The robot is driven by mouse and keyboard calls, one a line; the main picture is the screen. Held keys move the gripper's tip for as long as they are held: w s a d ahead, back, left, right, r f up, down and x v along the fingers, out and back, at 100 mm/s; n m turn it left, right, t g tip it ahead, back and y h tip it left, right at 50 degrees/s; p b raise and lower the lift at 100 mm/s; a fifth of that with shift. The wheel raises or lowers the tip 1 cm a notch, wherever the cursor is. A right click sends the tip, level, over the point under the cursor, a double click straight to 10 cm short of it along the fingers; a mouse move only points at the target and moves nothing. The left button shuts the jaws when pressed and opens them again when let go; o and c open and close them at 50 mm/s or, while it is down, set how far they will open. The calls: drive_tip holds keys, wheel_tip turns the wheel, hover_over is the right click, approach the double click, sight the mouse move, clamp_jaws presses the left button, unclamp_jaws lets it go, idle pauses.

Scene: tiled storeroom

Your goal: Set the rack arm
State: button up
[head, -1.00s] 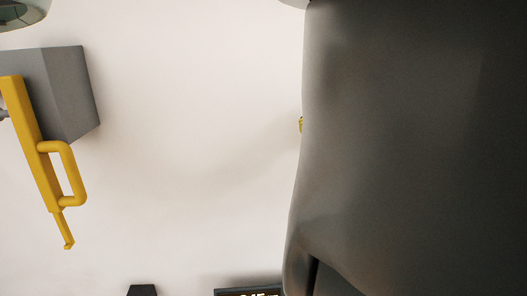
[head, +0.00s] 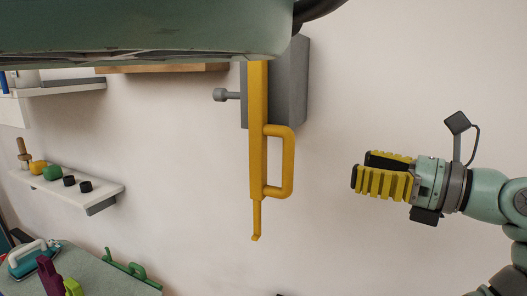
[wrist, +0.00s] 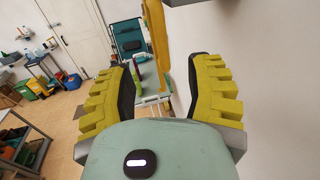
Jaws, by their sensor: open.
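The yellow rack arm (head: 258,150) hangs straight down from a grey block (head: 290,85) on the wall in the head view. It has a yellow loop handle (head: 288,162) on its right side and a small hooked lower tip. A grey knob (head: 222,94) sticks out to the left near its top. My gripper (head: 362,171) is to the right of the handle, apart from it, pointing left. In the wrist view my gripper (wrist: 162,62) has its yellow ribbed fingers wide apart with nothing between them; part of the yellow arm (wrist: 156,35) shows beyond the fingertips.
A white shelf (head: 75,188) with small objects is on the wall at left. Below it, a grey-topped table (head: 100,280) holds several coloured tools. A green overhead part of unclear identity covers the top of the head view. The wall between handle and gripper is clear.

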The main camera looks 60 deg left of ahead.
drive_tip(key=p, duration=0.5)
hover_over(287, 189)
drive_tip(key=shift+w+a, duration=0.35)
drive_tip(key=shift+a, duration=0.1)
clamp_jaws()
idle(0.3)
